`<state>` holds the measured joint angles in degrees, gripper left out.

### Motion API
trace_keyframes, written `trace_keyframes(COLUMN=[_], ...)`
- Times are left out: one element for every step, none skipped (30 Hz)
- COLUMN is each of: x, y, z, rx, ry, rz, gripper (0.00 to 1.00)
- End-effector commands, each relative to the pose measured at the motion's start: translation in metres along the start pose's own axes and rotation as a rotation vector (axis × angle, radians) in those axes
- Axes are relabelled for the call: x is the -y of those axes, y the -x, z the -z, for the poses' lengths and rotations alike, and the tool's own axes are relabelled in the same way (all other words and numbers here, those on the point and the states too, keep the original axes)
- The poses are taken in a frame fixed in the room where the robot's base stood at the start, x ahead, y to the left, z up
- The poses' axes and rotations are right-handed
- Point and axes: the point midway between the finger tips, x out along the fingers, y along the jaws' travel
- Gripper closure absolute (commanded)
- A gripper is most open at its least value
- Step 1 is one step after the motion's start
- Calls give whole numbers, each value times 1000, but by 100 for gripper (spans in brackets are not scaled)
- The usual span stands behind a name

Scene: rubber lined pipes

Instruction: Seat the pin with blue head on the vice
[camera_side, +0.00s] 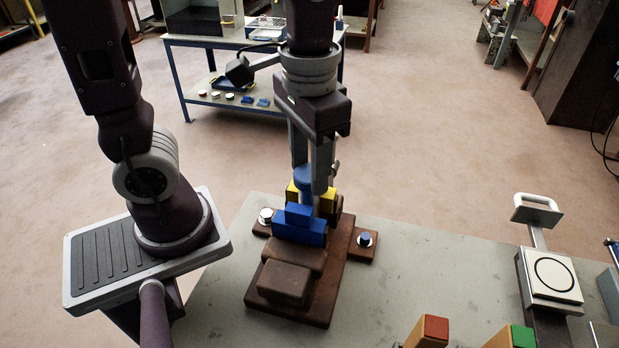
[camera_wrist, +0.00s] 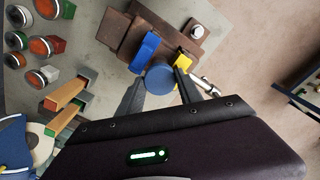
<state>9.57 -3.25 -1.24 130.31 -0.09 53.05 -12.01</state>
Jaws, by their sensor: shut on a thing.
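The vice (camera_side: 290,283) is a brown block on the table, with a blue jaw (camera_side: 300,228) in front and a yellow jaw (camera_side: 329,199) behind. My gripper (camera_side: 311,178) points down over the jaws and is shut on the pin with blue head (camera_side: 304,180). In the wrist view the round blue head (camera_wrist: 160,78) sits between my fingers, beside the blue jaw (camera_wrist: 145,52) and the yellow jaw (camera_wrist: 183,63). The pin looks upright over the gap between the jaws. Its lower end is hidden, so I cannot tell how deep it sits.
A white-topped bolt (camera_side: 266,215) and a blue-topped one (camera_side: 365,239) stand on the vice's side lugs. Red- and green-ended blocks (camera_side: 430,331) and a white device with a ring (camera_side: 553,276) are at the right. The table between is clear.

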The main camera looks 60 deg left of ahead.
Motion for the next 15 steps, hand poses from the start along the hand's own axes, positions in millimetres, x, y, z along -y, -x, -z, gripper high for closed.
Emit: trace_keyframes(x=[0, 0, 0, 0, 0, 0, 0, 0, 0, 0, 0, 0, 0, 0, 0], y=[8, 14, 25, 33, 41, 51, 58, 65, 73, 78, 83, 87, 89, 89, 88], z=[2, 2, 2, 2, 2, 2, 2, 2, 1, 1, 1, 1, 1, 0, 0], rx=[-8, -9, -10, -10, -11, -11, -10, -10, -9, -8, -7, -5, -5, -4, -2], ry=[0, 0, 0, 0, 0, 0, 1, 1, 1, 1, 1, 1, 0, 0, -1], rz=[-2, -2, -2, -2, -3, -3, -2, -2, -2, -2, -2, -1, -1, -1, -1], gripper=[100, 100, 100, 100, 100, 100, 100, 100, 100, 100, 100, 100, 100, 100, 100])
